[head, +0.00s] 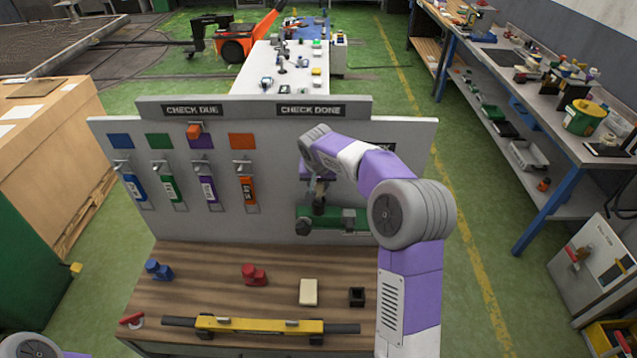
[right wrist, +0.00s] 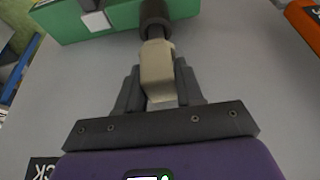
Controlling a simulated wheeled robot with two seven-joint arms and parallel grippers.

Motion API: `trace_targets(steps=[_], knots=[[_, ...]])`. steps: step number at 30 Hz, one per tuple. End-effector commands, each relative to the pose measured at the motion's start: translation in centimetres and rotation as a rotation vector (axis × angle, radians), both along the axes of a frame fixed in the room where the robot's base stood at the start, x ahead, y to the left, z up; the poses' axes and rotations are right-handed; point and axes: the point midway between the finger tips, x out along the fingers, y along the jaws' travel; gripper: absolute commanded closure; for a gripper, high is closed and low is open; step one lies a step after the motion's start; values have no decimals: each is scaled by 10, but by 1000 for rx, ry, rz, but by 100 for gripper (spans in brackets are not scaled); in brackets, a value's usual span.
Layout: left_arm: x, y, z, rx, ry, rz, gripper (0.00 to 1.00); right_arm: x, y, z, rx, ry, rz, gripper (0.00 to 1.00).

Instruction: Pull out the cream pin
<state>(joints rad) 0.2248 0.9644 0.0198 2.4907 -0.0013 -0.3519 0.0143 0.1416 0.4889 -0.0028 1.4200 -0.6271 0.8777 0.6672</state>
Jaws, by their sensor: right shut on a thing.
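My right gripper (head: 318,192) is in front of the grey board, at the green device (head: 340,214) mounted there. In the right wrist view my right gripper (right wrist: 158,88) is shut on the cream pin (right wrist: 157,66), whose blocky head sits between the two dark fingers. The pin's far end meets a dark round collar (right wrist: 154,14) at the green device (right wrist: 100,22). I cannot tell how deep it sits in the collar. In the head view my own arm and gripper hide the pin. My left gripper is out of view.
The wooden bench (head: 200,262) carries a blue piece (head: 158,270), a red piece (head: 254,275), a cream block (head: 308,291), a black square holder (head: 357,297) and a yellow bar tool (head: 260,325). Several coloured tags hang on the board (head: 275,180) at the left.

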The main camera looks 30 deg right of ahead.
Motion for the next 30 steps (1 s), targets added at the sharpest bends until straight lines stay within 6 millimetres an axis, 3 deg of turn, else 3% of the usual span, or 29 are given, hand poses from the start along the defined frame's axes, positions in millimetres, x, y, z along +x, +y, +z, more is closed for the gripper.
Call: trace_targets(steps=[30], knots=[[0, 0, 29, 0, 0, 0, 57, 0, 0, 42, -1, -1, 0, 100]])
